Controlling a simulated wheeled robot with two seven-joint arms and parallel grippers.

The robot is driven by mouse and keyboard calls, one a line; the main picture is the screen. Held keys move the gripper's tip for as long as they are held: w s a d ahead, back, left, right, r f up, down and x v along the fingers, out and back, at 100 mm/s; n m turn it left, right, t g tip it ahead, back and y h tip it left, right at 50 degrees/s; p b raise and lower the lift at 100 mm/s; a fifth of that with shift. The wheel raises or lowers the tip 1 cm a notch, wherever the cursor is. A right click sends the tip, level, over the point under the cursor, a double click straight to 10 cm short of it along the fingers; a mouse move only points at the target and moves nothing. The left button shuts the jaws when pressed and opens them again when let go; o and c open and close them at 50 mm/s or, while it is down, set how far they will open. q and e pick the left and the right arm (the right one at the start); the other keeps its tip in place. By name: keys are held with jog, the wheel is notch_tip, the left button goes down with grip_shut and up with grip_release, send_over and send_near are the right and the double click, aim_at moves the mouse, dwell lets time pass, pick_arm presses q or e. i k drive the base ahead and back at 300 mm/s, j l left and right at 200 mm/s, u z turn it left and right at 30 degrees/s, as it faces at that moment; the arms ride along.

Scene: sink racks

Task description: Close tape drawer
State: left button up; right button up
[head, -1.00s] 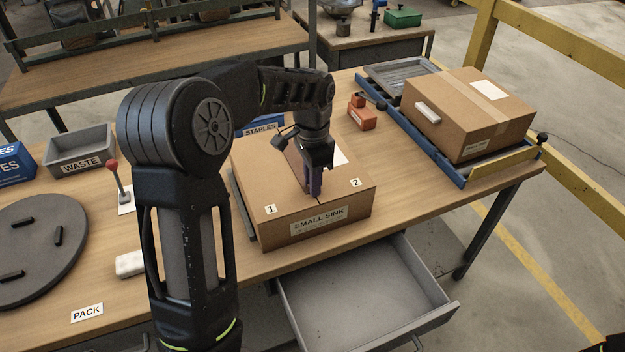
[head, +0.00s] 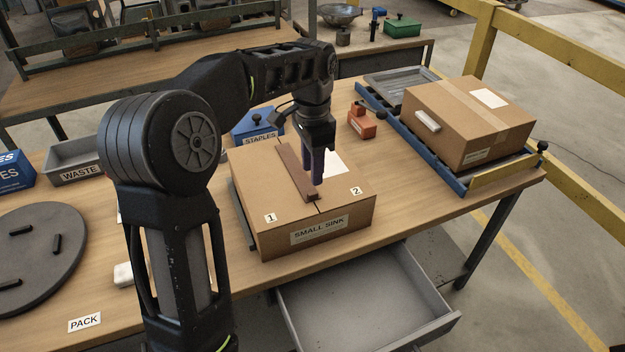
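The grey drawer (head: 365,298) under the front edge of the table is pulled open, and its inside looks empty. My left gripper (head: 316,182) points down over the closed cardboard box marked SMALL SINK (head: 262,205), above and behind the drawer. Its fingers are close together near the box top; whether they are shut, or touch the box, I cannot tell. A brown strip (head: 292,170) lies along the box top beside the fingers. My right gripper is out of view.
Another taped box (head: 440,140) sits on the blue-framed rack (head: 400,122) at the right. An orange tool (head: 361,124), a blue STAPLES bin (head: 257,127), a grey WASTE bin (head: 75,160) and a dark round plate (head: 38,258) are on the table. Free floor lies right of the drawer.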

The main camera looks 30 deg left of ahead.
aim_at(382, 299)
jog(key=k, duration=1)
